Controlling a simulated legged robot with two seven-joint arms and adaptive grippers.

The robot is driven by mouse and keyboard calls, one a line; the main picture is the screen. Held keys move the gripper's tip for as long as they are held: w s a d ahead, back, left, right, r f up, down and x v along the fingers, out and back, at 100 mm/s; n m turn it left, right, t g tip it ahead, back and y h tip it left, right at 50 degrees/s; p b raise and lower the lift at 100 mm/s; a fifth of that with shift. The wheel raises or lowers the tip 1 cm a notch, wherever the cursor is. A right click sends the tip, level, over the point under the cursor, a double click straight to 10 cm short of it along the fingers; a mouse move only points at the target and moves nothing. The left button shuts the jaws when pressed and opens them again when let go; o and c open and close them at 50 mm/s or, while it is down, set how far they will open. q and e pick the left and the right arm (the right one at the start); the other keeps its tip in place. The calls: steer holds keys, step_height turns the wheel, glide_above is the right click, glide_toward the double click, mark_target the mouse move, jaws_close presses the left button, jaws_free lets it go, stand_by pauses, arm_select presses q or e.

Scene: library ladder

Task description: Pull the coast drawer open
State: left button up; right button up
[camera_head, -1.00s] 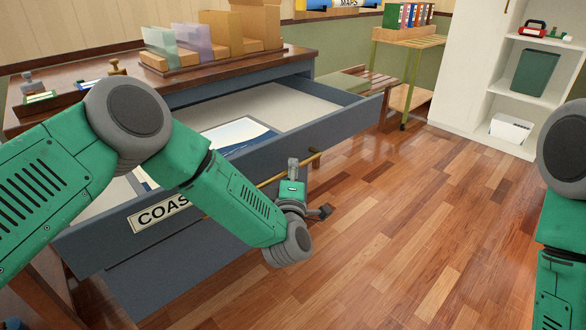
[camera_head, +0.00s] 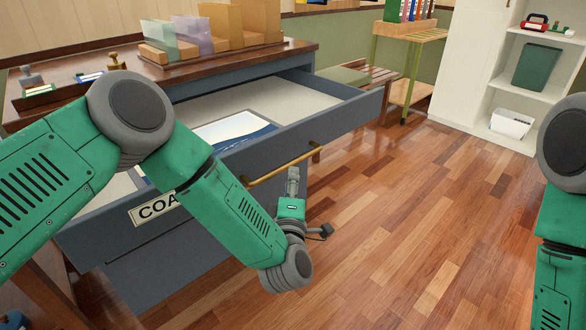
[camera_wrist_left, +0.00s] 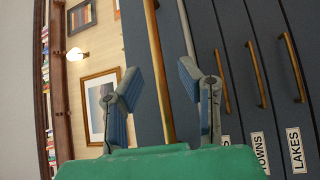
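The coast drawer (camera_head: 345,122) is pulled well out of the blue-grey cabinet. Its label is partly covered by my left arm, leaving "COA" readable. A brass handle (camera_head: 270,176) runs along its front. My left gripper (camera_head: 292,176) is just in front of and slightly below the handle in the head view. In the left wrist view, my left gripper's (camera_wrist_left: 158,92) two fingers are spread apart, with the brass handle (camera_wrist_left: 157,70) passing between them without visible contact. My right arm shows at the right edge, but its gripper is out of view.
A map print (camera_head: 232,128) lies in the drawer. File holders (camera_head: 225,30) and stamps stand on the cabinet top. Other drawers, one labelled LAKES (camera_wrist_left: 296,150), show in the wrist view. A white shelf (camera_head: 470,60) stands at the back right. The wooden floor (camera_head: 420,220) is clear.

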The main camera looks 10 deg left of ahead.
arm_select(q)
steer(key=s+f, duration=0.1)
steer(key=s, duration=0.5)
steer(key=shift+d, duration=0.3)
steer(key=s+a+f+m+g+h+p, duration=0.55)
steer(key=s+f+m+g, duration=0.45)
steer(key=s+f+m, duration=0.3)
steer(key=s+a+m+g+y+p, duration=0.1)
steer(key=s+a+m+g+p, duration=0.1)
steer(key=s+a+g, duration=0.2)
steer(key=s+a+r+m+g+y+p, duration=0.1)
steer(key=s+a+m+g+y+p, duration=0.1)
steer(key=s+a, duration=0.8)
steer(key=s+m+g, duration=0.1)
steer(key=s+g, duration=0.1)
steer(key=s, duration=0.4)
steer(key=shift+s+r+g, duration=0.3)
steer(key=shift+g, duration=0.1)
steer(key=shift+w+y, duration=0.1)
steer(key=shift+y, duration=0.15)
